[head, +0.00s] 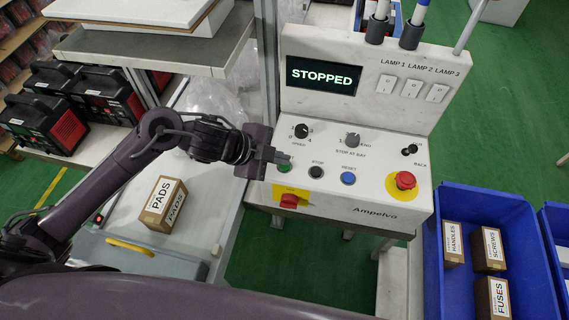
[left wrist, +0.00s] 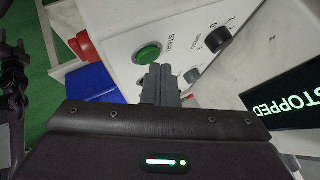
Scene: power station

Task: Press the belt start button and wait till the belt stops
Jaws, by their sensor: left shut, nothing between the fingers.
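The control panel (head: 345,195) stands in front of me and its display (head: 321,76) reads STOPPED. The green START button (head: 284,169) is at the panel's left, partly hidden behind my left gripper (head: 280,157) in the head view. In the left wrist view the green button (left wrist: 147,54) shows clearly, just beyond the fingertips (left wrist: 160,70). My left gripper is shut and empty, close to the button. I cannot tell whether it touches it. The belt (head: 205,185) lies left of the panel, with a PADS box (head: 164,204) on it. My right gripper is not in view.
A black STOP button (head: 316,171), a blue RESET button (head: 348,178) and a red emergency knob (head: 405,181) are to the right on the panel. A red switch (head: 289,201) sits below. A blue crate (head: 480,194) with boxes stands at right.

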